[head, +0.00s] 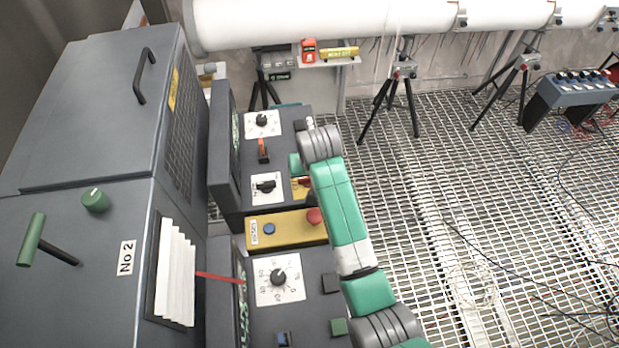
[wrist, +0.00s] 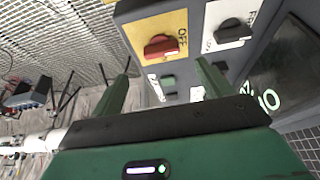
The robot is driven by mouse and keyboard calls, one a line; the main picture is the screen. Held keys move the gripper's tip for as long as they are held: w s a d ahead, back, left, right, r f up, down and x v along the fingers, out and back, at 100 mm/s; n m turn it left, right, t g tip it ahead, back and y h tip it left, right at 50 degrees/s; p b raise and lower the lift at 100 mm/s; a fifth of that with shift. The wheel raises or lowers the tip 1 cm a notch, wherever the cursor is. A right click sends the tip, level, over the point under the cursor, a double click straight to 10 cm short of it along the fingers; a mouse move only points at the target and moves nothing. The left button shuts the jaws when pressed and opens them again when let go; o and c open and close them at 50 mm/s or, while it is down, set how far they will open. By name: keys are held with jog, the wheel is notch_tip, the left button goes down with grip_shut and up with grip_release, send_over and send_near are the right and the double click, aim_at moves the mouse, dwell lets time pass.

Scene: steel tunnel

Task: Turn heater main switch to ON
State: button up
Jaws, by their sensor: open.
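The main switch is most likely the red rotary switch (wrist: 160,46) on a yellow plate (wrist: 138,30) in the wrist view. An OFF label shows beside its knob; the ON marking cannot be read. In the head view the yellow plate (head: 299,190) shows only in part, at the left edge of my arm. My gripper (wrist: 164,66) is open and empty. Its two green fingers point toward the panel, with the red switch showing between and beyond their tips. I see no contact with the knob. In the head view the gripper is mostly hidden by my arm.
A black knob on a white plate (wrist: 230,30) sits beside the yellow plate. A red emergency button (head: 314,215) and blue button are on a yellow box nearby. A dark cabinet (head: 90,240) stands left. Tripods (head: 403,85) and a blue console (head: 575,95) stand on the grated floor.

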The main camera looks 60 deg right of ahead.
jog(key=x, duration=0.7)
jog(key=shift+w+d+f, duration=0.15)
jog(key=shift+w+f, duration=0.05)
jog(key=shift+f, duration=0.1)
jog(key=c, duration=1)
